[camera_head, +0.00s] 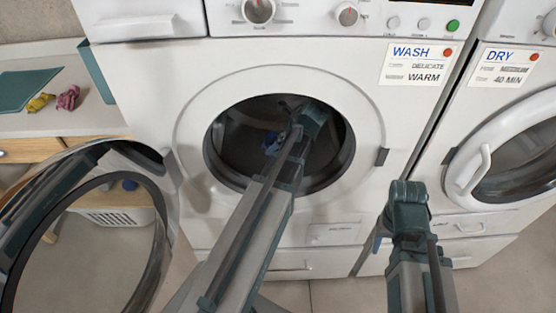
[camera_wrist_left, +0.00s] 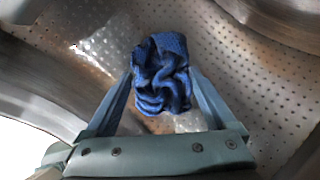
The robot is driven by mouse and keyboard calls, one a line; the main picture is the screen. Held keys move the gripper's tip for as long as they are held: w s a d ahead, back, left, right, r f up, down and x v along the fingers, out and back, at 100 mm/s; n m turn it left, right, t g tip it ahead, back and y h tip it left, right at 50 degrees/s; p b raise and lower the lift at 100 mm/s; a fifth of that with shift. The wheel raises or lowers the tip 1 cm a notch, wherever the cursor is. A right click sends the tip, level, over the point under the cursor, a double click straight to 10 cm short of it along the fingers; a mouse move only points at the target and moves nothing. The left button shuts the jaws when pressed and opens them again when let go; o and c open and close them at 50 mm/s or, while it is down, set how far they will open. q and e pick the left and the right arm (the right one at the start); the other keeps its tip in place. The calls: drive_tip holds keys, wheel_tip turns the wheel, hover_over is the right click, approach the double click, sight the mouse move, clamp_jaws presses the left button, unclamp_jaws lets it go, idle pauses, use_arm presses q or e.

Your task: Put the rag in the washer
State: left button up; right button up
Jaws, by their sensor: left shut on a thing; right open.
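The rag (camera_wrist_left: 162,75) is a crumpled dark blue cloth. It sits between the fingers of my left gripper (camera_wrist_left: 163,88), which is shut on it. The left wrist view shows the perforated metal drum around the rag. In the head view my left arm reaches through the open round door of the washer (camera_head: 150,75), and a bit of the blue rag (camera_head: 270,144) shows inside the dark opening. Whether the rag touches the drum wall I cannot tell. My right gripper (camera_head: 380,238) is open and empty, in front of the washer's lower right side, partly hidden by its own wrist.
The washer's door (camera_head: 160,235) hangs open at the left. A dryer (camera_head: 490,215) with its door closed stands at the right. A counter (camera_head: 80,120) at the left holds a yellow and a pink cloth. A white basket (camera_head: 118,217) shows through the door glass.

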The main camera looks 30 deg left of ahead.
use_arm(q)
drive_tip(key=shift+f+b, duration=4.45)
drive_tip(key=shift+f, duration=0.3)
drive_tip(key=shift+f, duration=0.1)
drive_tip(key=shift+f, duration=0.15)
drive_tip(key=o, duration=1.2)
drive_tip(key=shift+c, duration=0.2)
drive_tip(key=shift+r, duration=0.2)
drive_tip(key=shift+d+r+p, duration=0.2)
drive_tip(key=shift+r+p, duration=0.35)
drive_tip(key=p+v, duration=0.5)
drive_tip(key=v, duration=0.1)
drive_tip(key=shift+d+r, duration=0.15)
drive_tip(key=shift+r, duration=0.05)
